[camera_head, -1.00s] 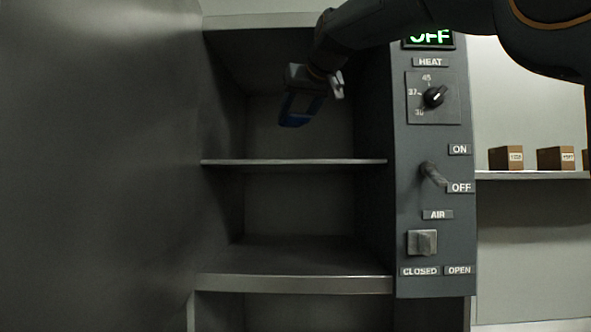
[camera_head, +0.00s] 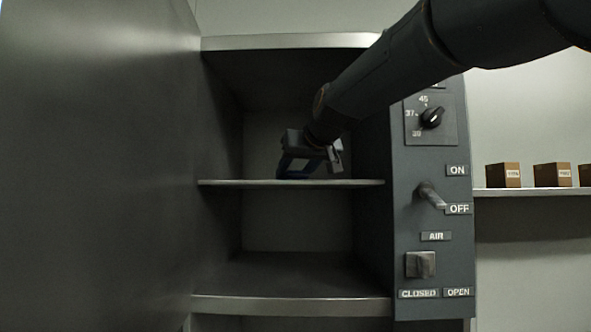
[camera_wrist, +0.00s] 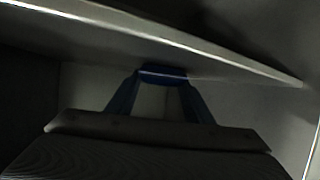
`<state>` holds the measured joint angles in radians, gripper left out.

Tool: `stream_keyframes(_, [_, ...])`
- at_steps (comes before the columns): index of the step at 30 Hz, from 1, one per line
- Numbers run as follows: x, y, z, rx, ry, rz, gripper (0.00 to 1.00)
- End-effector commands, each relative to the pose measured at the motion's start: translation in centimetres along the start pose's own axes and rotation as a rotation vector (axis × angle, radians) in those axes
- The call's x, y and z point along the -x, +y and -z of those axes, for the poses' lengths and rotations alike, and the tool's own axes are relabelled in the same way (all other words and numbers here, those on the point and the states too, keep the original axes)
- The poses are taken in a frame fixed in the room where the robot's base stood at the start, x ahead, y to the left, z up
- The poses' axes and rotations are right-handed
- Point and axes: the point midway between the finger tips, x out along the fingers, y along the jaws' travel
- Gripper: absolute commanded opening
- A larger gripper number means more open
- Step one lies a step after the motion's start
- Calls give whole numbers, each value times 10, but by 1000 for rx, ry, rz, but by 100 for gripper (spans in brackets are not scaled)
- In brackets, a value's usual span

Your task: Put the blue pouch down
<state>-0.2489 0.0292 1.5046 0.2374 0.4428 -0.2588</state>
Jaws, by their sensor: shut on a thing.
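The blue pouch (camera_wrist: 162,74) is held between the fingertips of my gripper (camera_wrist: 161,84) in the wrist view, a small dark blue strip right by the shelf board. In the head view the blue pouch (camera_head: 291,175) is small and dim, just above the upper shelf (camera_head: 340,182) inside the open cabinet. My gripper (camera_head: 297,166) is shut on it and points down. I cannot tell whether the pouch touches the shelf. The shelf board also shows in the wrist view (camera_wrist: 225,56).
The control panel (camera_head: 430,210) stands right of the opening, with a heat knob (camera_head: 431,118), an ON/OFF lever (camera_head: 430,194) and an air knob (camera_head: 420,264). The grey door (camera_head: 95,170) fills the left. The lower compartment looks empty. Brown boxes (camera_head: 503,175) sit on a shelf at right.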

Motion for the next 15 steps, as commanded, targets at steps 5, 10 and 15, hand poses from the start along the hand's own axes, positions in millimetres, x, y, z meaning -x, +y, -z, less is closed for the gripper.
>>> stream_keyframes(5, [0, 0, 0, 0, 1, 0, 19])
stream_keyframes(10, [-1, 0, -2, 0, 0, 0, 62])
stream_keyframes(15, [-1, 0, -1, 0, 0, 0, 65])
